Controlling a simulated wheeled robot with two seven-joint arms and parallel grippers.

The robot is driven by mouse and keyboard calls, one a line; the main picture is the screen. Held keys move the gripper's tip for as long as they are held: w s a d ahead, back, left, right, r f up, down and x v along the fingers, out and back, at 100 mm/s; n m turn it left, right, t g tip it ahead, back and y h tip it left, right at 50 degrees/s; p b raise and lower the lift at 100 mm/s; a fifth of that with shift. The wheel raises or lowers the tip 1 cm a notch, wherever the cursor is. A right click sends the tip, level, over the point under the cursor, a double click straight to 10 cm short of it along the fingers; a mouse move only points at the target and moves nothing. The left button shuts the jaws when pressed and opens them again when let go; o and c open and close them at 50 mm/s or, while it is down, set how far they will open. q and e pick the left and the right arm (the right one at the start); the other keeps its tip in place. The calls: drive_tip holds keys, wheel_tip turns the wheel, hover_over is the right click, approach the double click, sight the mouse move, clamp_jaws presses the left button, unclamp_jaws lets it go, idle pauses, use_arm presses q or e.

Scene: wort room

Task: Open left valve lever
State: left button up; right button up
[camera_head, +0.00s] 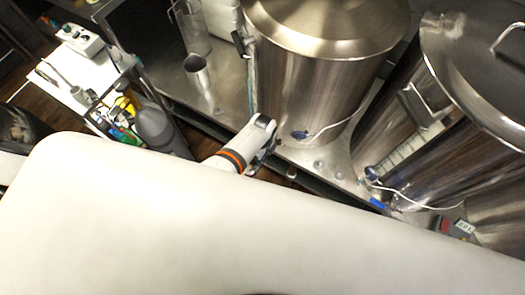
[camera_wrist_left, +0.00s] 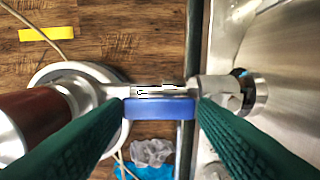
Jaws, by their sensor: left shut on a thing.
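The left steel kettle (camera_head: 305,95) stands on the steel bench in the head view. My left gripper (camera_head: 270,145) is low at its front side, and the left valve is mostly hidden behind it there. In the left wrist view, the blue valve lever (camera_wrist_left: 158,109) lies between the green fingers of my left gripper (camera_wrist_left: 160,106), which is shut on it. The metal valve body (camera_wrist_left: 215,88) runs from the kettle wall on the right, and the lever looks roughly in line with it. My right gripper is in neither view.
A second steel kettle (camera_head: 470,80) stands to the right, with a blue lever (camera_head: 377,203) near its base. A metal cup (camera_head: 196,70) is on the bench. A cart (camera_head: 85,70) with bottles and a grey cylinder (camera_head: 155,128) stand left. A yellow strip (camera_wrist_left: 47,34) lies on the wooden floor.

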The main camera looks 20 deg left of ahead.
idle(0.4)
use_arm(q)
drive_tip(key=o, duration=1.4)
wheel_tip(320, 180, up, 12)
drive_tip(key=p, duration=1)
drive_tip(key=shift+a, duration=0.1)
